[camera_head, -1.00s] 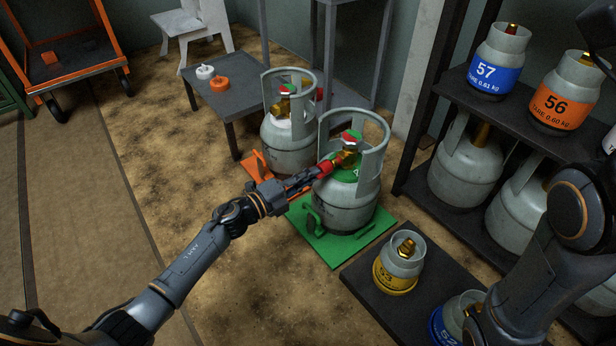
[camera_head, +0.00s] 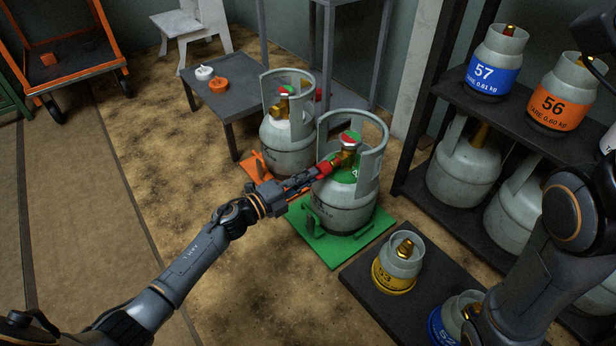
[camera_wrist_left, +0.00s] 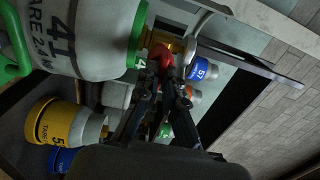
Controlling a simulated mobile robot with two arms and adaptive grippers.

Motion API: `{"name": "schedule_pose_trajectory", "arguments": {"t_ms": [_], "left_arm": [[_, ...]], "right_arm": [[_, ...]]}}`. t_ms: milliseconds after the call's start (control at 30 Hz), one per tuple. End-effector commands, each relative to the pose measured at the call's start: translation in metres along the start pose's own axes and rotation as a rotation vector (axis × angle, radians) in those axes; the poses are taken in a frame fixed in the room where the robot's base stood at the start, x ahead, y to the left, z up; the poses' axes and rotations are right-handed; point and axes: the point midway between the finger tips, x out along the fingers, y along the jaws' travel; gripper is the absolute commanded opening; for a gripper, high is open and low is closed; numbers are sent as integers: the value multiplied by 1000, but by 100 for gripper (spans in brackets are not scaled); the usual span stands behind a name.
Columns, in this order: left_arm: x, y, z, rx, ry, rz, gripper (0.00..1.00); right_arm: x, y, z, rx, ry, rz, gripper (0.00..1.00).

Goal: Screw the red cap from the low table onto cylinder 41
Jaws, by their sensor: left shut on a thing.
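Cylinder 41 (camera_head: 338,208) is grey with a green neck band and stands upright on the green scale (camera_head: 322,247). Its number shows in the left wrist view (camera_wrist_left: 75,35). My left gripper (camera_head: 316,174) is shut on the red cap (camera_head: 327,168) and holds it at the side outlet of the brass valve (camera_head: 346,157). In the left wrist view the red cap (camera_wrist_left: 160,54) sits between the fingertips, in line with the brass outlet. I cannot tell whether its thread is engaged. My right arm shows at the right edge; its gripper is not in view.
A second cylinder (camera_head: 285,145) stands on an orange scale behind. The low table (camera_head: 237,100) holds a white and an orange item. A shelf rack (camera_head: 455,100) with several cylinders stands at right; cylinder 53 (camera_head: 397,268) stands on a dark platform in front.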

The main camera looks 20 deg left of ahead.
Motion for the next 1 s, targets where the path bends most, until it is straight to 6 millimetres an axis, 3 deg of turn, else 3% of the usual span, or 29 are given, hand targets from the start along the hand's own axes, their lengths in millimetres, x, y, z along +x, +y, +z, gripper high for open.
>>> {"name": "schedule_pose_trajectory", "arguments": {"t_ms": [1000], "left_arm": [[10,0,0,1,1,-1,0]], "right_arm": [[-3,0,4,1,-13,2,40]]}}
